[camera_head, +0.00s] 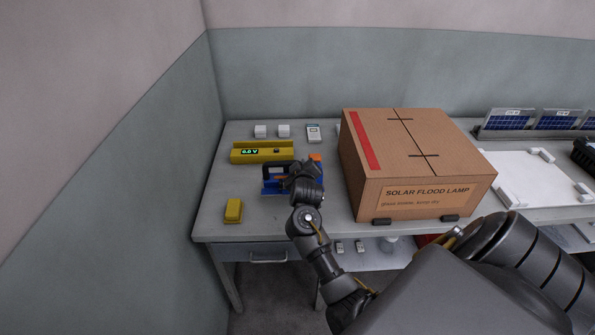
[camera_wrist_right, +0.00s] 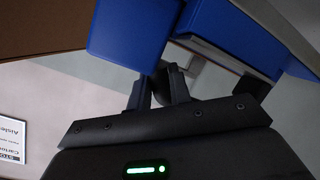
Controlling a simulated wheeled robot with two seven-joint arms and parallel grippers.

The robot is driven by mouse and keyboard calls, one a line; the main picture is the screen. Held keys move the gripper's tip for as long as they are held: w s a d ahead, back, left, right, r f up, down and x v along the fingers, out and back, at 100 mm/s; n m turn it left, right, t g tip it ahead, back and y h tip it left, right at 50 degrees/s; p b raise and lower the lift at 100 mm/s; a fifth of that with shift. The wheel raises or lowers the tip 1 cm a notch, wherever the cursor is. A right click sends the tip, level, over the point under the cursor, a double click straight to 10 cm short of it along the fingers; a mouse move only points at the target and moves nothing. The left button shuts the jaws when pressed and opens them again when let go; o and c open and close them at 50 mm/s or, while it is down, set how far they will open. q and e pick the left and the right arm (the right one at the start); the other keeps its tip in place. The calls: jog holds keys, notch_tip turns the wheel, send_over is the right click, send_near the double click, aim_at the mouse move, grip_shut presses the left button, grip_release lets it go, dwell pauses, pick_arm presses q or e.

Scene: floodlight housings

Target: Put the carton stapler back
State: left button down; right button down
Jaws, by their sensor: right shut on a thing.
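The carton stapler (camera_head: 272,184) shows as a blue body with a black upper part, on or just above the table at the left of the carton. My right gripper (camera_head: 304,172) is at its right side and hides part of it. In the right wrist view, blue parts (camera_wrist_right: 135,32) and a grey metal strip (camera_wrist_right: 225,55) fill the top. The right gripper's fingers (camera_wrist_right: 160,84) are shut on the stapler there; the exact contact is partly hidden. An orange piece (camera_head: 315,157) shows just behind the gripper. My left gripper is not in view.
A large carton (camera_head: 420,150) stands close to the right of the gripper. A printed label (camera_wrist_right: 12,143) shows in the wrist view.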

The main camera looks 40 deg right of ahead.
jog(key=shift+f, duration=3)
jog(key=c, duration=1.7)
grip_release()
jog(key=shift+f, duration=0.15)
jog(key=o, duration=0.4)
jog(key=v, duration=1.2)
